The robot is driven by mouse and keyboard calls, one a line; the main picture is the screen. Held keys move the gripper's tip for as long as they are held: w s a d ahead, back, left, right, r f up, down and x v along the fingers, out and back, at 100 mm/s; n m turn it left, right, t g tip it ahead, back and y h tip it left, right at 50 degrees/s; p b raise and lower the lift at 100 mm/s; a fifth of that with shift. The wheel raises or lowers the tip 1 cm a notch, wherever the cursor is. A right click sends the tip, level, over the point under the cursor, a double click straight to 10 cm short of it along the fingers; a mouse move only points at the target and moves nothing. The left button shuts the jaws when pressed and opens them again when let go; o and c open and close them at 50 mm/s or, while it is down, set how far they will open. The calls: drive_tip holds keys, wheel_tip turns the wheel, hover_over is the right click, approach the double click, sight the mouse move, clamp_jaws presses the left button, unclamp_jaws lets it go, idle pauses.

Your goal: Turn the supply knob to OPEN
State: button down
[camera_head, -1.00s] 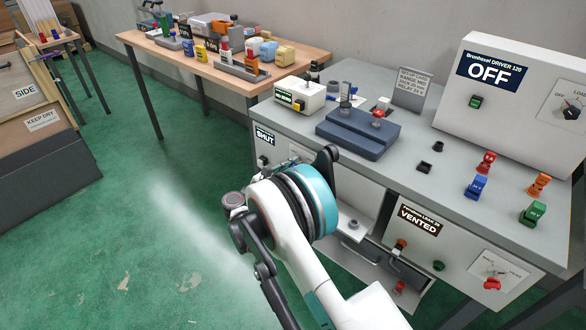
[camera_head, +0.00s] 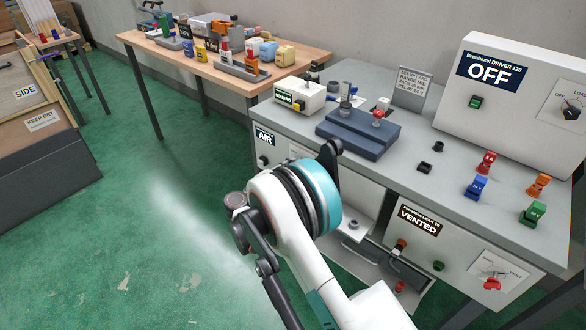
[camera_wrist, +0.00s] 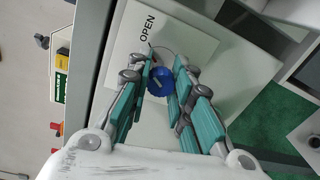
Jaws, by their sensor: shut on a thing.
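The supply knob (camera_wrist: 158,84) is blue and round, with a pale mark on its face, in the middle of the wrist view. It sits on a white plate (camera_wrist: 187,35) with OPEN printed near it. My gripper (camera_wrist: 161,70) has its teal-padded fingers on both sides of the knob and is shut on it. The small sign (camera_head: 264,137) at the cabinet's left front reads AIR in the head view. My arm hides the knob and my gripper there.
A grey bench (camera_head: 398,165) carries a white driver box (camera_head: 520,90) reading OFF, a blue-grey block (camera_head: 357,137) and several coloured connectors. A lower panel sign (camera_head: 418,216) reads VENTED. A wooden table (camera_head: 170,52) with small parts stands behind. Green floor at left is free.

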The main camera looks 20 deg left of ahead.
drive_tip(key=shift+m, duration=0.9)
drive_tip(key=c, duration=1.4)
unclamp_jaws()
drive_tip(key=shift+s, duration=0.1)
drive_tip(key=v, duration=1.1)
drive_tip(key=shift+s+a, duration=0.15)
drive_tip(key=shift+s, duration=0.25)
drive_tip(key=shift+r, duration=0.1)
